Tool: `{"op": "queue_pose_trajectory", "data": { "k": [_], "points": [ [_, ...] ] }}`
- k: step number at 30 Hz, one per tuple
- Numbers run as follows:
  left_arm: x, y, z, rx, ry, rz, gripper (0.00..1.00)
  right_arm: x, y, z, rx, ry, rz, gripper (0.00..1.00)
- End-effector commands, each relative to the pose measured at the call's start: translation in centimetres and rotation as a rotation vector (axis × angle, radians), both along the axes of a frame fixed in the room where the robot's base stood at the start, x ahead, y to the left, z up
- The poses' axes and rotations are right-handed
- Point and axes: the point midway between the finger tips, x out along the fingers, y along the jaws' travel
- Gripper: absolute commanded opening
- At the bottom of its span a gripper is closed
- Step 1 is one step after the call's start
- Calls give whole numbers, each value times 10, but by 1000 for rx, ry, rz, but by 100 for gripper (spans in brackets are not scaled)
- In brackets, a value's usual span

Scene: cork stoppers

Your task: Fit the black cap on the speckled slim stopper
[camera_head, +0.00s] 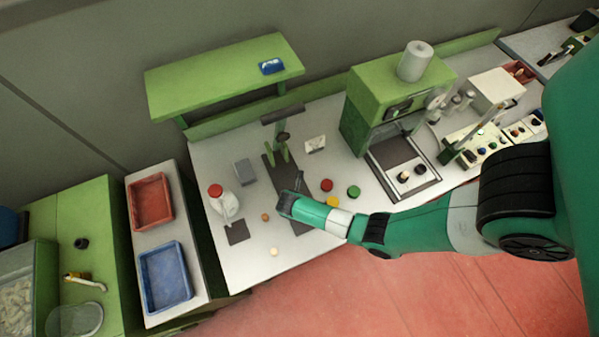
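My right arm comes in from the right, and its gripper (292,196) is over the dark mat in the middle of the white table. Its fingers are small and dark here, and I cannot tell whether they are open or hold anything. My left gripper is not in view. Small cork-coloured stoppers lie on the table, one orange-brown (265,217) and one pale (274,251). Two small stoppers (404,176) stand on the machine's dark tray. I cannot make out which stopper is speckled and slim, or single out the black cap.
Red (327,185), green (354,192) and yellow (333,202) discs lie right of the gripper. A red-capped bottle (225,203) stands left. A green machine (365,120) and a rack (480,146) are at right. Red (134,190) and blue (147,286) bins sit left.

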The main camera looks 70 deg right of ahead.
Motion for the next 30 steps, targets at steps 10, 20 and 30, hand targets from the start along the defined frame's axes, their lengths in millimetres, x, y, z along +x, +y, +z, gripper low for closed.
{"op": "queue_pose_trajectory", "data": {
  "k": [10,20,30],
  "points": [
    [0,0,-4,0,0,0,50,0,0,-6,0,0,0,7],
    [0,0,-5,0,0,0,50,0,0,-8,0,0,0,74],
    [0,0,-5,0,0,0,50,0,0,-8,0,0,0,93]
  ]
}}
